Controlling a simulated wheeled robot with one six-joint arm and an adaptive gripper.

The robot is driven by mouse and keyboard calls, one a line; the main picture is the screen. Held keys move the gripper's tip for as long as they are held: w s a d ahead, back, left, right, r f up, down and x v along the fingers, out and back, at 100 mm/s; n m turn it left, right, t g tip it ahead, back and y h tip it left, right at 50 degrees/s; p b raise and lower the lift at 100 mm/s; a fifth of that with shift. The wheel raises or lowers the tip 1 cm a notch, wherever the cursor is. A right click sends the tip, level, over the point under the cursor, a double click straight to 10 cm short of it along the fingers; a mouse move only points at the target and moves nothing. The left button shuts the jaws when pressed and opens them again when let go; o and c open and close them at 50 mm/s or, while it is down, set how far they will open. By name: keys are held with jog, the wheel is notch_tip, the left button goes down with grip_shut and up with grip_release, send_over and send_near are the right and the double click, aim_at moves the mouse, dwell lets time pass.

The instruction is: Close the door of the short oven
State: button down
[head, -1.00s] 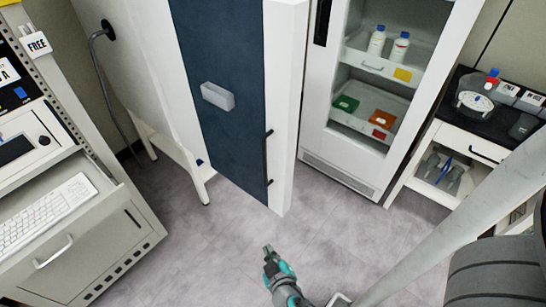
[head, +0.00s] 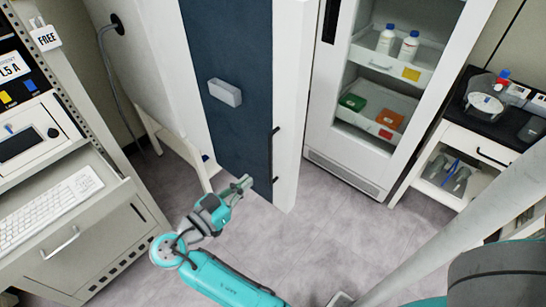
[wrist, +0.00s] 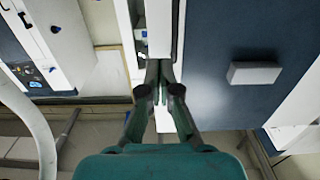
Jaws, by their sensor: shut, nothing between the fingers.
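A tall dark blue door panel (head: 225,60) with a white edge stands in the middle of the head view. It has a black vertical handle (head: 273,155) near its right edge and a small pale box (head: 225,92) on its face. I cannot tell for sure whether this is the short oven's door. My gripper (head: 246,182) is shut and empty, beside the panel's lower part and left of the handle; contact cannot be told. In the wrist view the blue panel (wrist: 225,100) lies right of the shut fingers, and the handle is not visible.
A glass-front cabinet (head: 385,75) with bottles and coloured boxes stands right of the panel. A console with a keyboard (head: 50,208) is at the left. A white-legged stand (head: 180,145) is behind my gripper. A side table (head: 480,135) is at the right. The grey floor (head: 330,235) is clear.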

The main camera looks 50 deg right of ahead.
aim_at(285, 148)
jog(key=d, duration=1.4)
jog(key=shift+w, duration=0.2)
jog(key=shift+d, duration=0.1)
